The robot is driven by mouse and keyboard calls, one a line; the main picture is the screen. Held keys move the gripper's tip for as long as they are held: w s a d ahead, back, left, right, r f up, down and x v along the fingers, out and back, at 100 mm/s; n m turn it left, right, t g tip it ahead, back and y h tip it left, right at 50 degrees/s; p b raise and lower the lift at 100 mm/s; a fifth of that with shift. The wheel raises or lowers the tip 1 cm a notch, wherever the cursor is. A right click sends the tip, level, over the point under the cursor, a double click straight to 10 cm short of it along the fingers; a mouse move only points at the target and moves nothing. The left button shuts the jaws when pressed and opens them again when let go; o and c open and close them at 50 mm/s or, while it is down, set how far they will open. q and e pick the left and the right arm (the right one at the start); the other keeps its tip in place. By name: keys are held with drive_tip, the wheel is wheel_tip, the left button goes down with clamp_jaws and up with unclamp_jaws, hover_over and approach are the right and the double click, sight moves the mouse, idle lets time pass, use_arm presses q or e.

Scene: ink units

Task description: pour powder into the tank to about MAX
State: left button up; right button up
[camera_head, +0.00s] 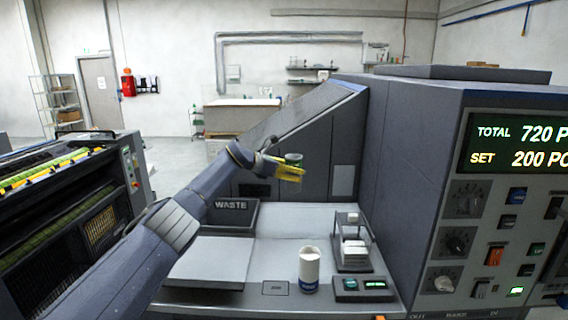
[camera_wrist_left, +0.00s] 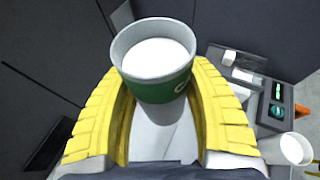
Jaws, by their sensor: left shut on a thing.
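My left gripper (camera_head: 288,172), with yellow fingers, is shut on a green and white cup (camera_head: 294,159), held well above the grey bench. In the left wrist view the cup (camera_wrist_left: 158,88) sits between the yellow fingers (camera_wrist_left: 160,110), its open top showing white powder inside. It looks about upright. No tank with a readable MAX mark can be made out. A white cup with a blue band (camera_head: 309,268) stands on the bench, below and right of the gripper; its open top also shows in the left wrist view (camera_wrist_left: 296,149). My right gripper is not in view.
A WASTE bin (camera_head: 230,214) is at the back left of the bench, with a pale flat plate (camera_head: 209,262) before it. A small device with white blocks (camera_head: 352,242) stands right. A large grey cabinet (camera_head: 400,180) rises beside it.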

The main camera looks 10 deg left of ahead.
use_arm(q)
drive_tip(key=shift+a+f, duration=0.3)
drive_tip(key=shift+a, duration=0.25)
drive_tip(key=shift+s, duration=0.15)
drive_tip(key=shift+d, duration=0.2)
drive_tip(key=s+d+f+y, duration=0.2)
drive_tip(key=s+d+f, duration=0.2)
drive_tip(key=s+d, duration=0.2)
drive_tip(key=s+d+f+m+g+y, duration=0.1)
drive_tip(key=s+d+f, duration=0.3)
drive_tip(key=d, duration=0.6)
drive_tip(key=shift+s+m+y, duration=0.3)
drive_tip(key=shift+s+y, duration=0.2)
drive_tip(key=shift+s, duration=0.6)
drive_tip(key=shift+d+r, duration=0.15)
drive_tip(key=shift+d, duration=0.05)
idle(0.4)
drive_tip(key=shift+d+r+g+y, duration=0.1)
drive_tip(key=shift+d+g+y, duration=0.15)
drive_tip(key=shift+y, duration=0.25)
